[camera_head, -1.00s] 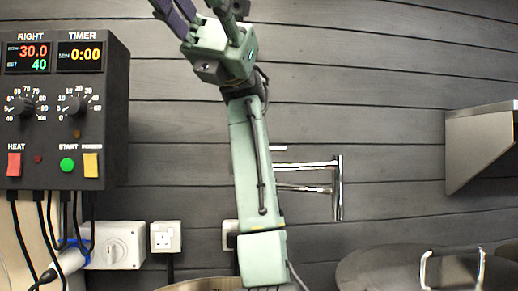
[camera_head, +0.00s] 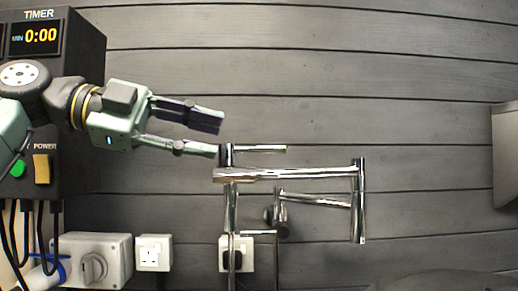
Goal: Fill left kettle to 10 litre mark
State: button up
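A chrome folding tap (camera_head: 300,174) is on the wall in the middle of the head view. Its jointed arm reaches right, and its spout end (camera_head: 358,225) points down. A thin lever (camera_head: 262,149) sticks out to the right from the top of the tap's left joint. My gripper (camera_head: 219,137) comes in from the left, fingers level and pointing right. It is open and empty, with its lower fingertip close to that left joint; I cannot tell whether they touch. The left kettle is out of view. No water shows at the spout.
A black control box (camera_head: 85,60) stands at the left, its timer (camera_head: 34,38) reading 0:00. Wall sockets (camera_head: 153,253) and a grey switch (camera_head: 95,262) sit low on the wall. A dark rounded edge (camera_head: 445,281) shows bottom right. The upper wall is clear.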

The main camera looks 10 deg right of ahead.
aim_at(258, 147)
jog(key=p+x, duration=0.1)
jog(key=x, duration=0.9)
jog(key=shift+s+d, duration=0.15)
jog(key=shift+d, duration=0.15)
jog(key=shift+c, duration=0.2)
grip_shut()
